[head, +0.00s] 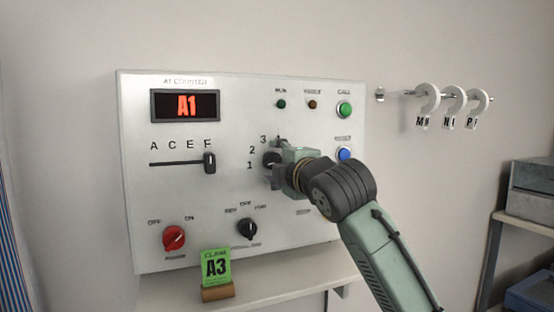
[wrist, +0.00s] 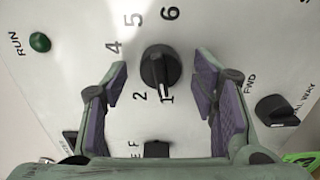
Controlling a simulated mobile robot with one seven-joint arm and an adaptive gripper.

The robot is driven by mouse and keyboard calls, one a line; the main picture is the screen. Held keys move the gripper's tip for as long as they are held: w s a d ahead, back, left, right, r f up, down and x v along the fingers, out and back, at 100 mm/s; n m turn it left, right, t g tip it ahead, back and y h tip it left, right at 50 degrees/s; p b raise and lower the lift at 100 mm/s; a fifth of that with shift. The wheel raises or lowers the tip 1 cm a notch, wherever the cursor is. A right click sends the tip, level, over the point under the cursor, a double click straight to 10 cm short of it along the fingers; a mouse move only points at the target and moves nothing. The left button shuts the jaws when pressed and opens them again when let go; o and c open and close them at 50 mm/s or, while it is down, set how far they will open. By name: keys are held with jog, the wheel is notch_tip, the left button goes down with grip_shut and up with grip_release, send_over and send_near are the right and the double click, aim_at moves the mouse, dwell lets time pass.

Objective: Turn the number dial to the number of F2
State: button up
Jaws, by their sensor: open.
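The number dial (wrist: 160,68) is a black round knob with a raised grip bar. Its white mark points at the 1 in the wrist view. The 2, 4, 5 and 6 also show around it; the 3 shows in the head view. My gripper (wrist: 163,66) is open, with one finger on each side of the dial and a gap visible on both sides. In the head view my gripper (head: 281,165) is at the panel and partly covers the dial (head: 270,159). The red display (head: 186,105) reads A1. The letter slider (head: 210,162) stands under F.
A red power knob (head: 173,238) and a black direction knob (head: 247,229) sit low on the panel (head: 225,140). Green (head: 344,110) and blue (head: 344,153) buttons are at its right. A green A3 ticket (head: 216,267) stands on the shelf below. Lettered hooks (head: 453,105) hang at right.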

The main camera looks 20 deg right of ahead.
jog(key=shift+w, duration=0.15)
jog(key=shift+c, duration=0.2)
jog(key=c, duration=1.1)
jog(key=shift+m+p, duration=0.45)
jog(key=shift+m, duration=3.45)
